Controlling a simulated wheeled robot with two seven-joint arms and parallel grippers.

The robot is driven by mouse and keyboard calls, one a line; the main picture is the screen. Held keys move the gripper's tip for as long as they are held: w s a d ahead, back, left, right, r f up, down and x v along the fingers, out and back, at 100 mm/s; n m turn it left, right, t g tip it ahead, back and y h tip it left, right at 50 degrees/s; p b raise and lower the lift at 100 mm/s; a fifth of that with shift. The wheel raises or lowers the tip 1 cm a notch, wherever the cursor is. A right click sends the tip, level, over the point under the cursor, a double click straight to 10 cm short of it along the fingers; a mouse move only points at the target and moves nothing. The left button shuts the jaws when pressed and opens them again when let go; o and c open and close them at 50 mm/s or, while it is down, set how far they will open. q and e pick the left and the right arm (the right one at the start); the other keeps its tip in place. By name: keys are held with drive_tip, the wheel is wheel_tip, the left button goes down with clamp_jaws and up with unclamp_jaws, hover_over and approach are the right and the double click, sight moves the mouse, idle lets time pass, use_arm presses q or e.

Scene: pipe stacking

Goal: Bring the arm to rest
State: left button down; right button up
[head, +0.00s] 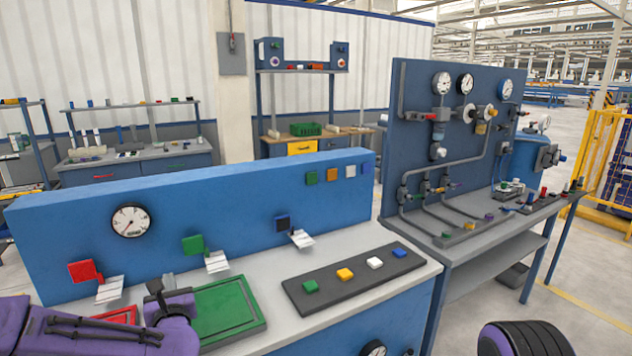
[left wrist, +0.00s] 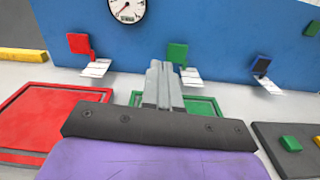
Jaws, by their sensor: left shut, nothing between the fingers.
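My left gripper (head: 168,292) is over the workbench, in front of the blue back panel (head: 70,262). Its purple arm comes in from the lower left. In the left wrist view its two grey fingers (left wrist: 162,82) are together with nothing between them. They point toward the panel, with the green tray (left wrist: 205,104) behind and below them. The green tray (head: 232,306) lies just right of the gripper in the head view. My right gripper is not in view.
A red tray (left wrist: 50,118) lies left of the fingers. A dark strip (head: 300,292) with coloured blocks lies to the right. Red, green and dark blue fixtures with metal plates and a gauge (head: 130,221) are on the panel. A pipe rig (head: 440,150) stands farther right.

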use_arm(q)
drive_tip(key=s+d+f+m+g+h+b, duration=0.2)
drive_tip(key=s+d+f+m+g+h, duration=0.3)
drive_tip(key=f+m, duration=0.75)
drive_tip(key=s+d+f+m+h+b, duration=0.1)
drive_tip(key=s+d+f+m+b, duration=0.1)
drive_tip(key=s+f+m, duration=0.8)
drive_tip(key=s+a+f+m+g+b, duration=0.1)
drive_tip(key=s+f+m+g+b, duration=0.1)
drive_tip(key=s+f+m, duration=0.2)
drive_tip(key=s+a+f+m+g+b, duration=0.1)
drive_tip(key=s+f+m+g+b, duration=0.1)
drive_tip(key=s+f, duration=0.8)
drive_tip(key=s+a+f+m+g+y+b, duration=0.1)
drive_tip(key=s+f+m, duration=0.4)
drive_tip(key=s, duration=0.6)
wheel_tip(320, 180, down, 3)
drive_tip(key=a+g+b, duration=0.1)
drive_tip(key=g, duration=0.1)
drive_tip(key=shift+r+m+g, duration=0.15)
drive_tip(key=shift+m+g, duration=0.15)
drive_tip(key=shift+m, duration=0.05)
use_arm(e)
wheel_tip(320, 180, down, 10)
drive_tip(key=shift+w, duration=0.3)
